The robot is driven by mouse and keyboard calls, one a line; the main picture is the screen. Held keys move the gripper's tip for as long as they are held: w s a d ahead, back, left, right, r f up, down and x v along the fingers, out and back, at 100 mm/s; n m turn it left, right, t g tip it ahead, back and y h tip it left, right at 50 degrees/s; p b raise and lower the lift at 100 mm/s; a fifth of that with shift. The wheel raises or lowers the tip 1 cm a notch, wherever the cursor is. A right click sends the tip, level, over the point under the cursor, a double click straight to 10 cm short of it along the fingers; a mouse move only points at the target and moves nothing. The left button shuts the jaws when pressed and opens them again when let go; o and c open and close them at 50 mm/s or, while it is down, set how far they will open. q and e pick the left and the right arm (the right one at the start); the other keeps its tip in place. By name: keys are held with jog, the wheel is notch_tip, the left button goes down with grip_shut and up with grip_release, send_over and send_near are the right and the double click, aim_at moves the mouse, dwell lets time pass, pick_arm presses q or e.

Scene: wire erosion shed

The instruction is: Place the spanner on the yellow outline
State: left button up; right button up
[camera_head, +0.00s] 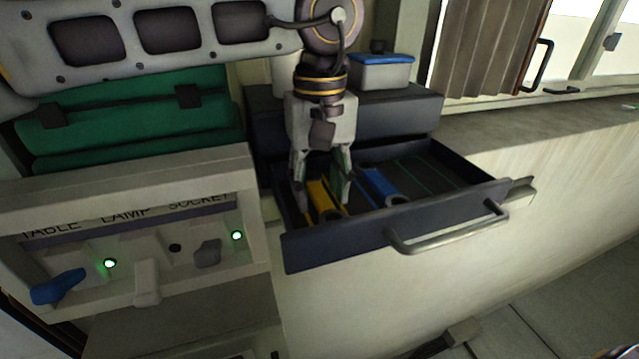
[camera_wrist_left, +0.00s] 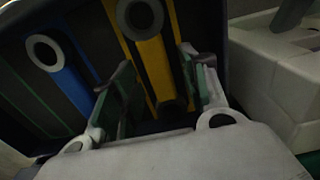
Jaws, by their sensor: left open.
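A yellow spanner-like tool (camera_head: 320,195) with a grey ring end lies in the open drawer (camera_head: 390,235). It also shows in the left wrist view (camera_wrist_left: 154,62), between thin yellow lines of the yellow outline (camera_wrist_left: 181,38). A blue tool (camera_head: 379,182) with a grey ring end lies beside it, and shows in the left wrist view too (camera_wrist_left: 75,92). I cannot tell for sure which tool is the task's spanner. My left gripper (camera_head: 322,200) points down into the drawer, open, with its fingers either side of the yellow tool. My right gripper is not in view.
An empty green outline (camera_head: 432,174) lies right of the blue tool. The drawer's handle (camera_head: 450,235) sticks out in front. A switch panel (camera_head: 150,235) with levers stands close on the left. A blue-lidded box (camera_head: 385,72) stands on the cabinet behind.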

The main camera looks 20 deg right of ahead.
aim_at(319, 193)
pick_arm(q)
jog(key=shift+r, duration=0.15)
notch_tip(319, 193, up, 12)
jog(key=shift+b, duration=0.4)
dwell(0.3)
dwell(0.6)
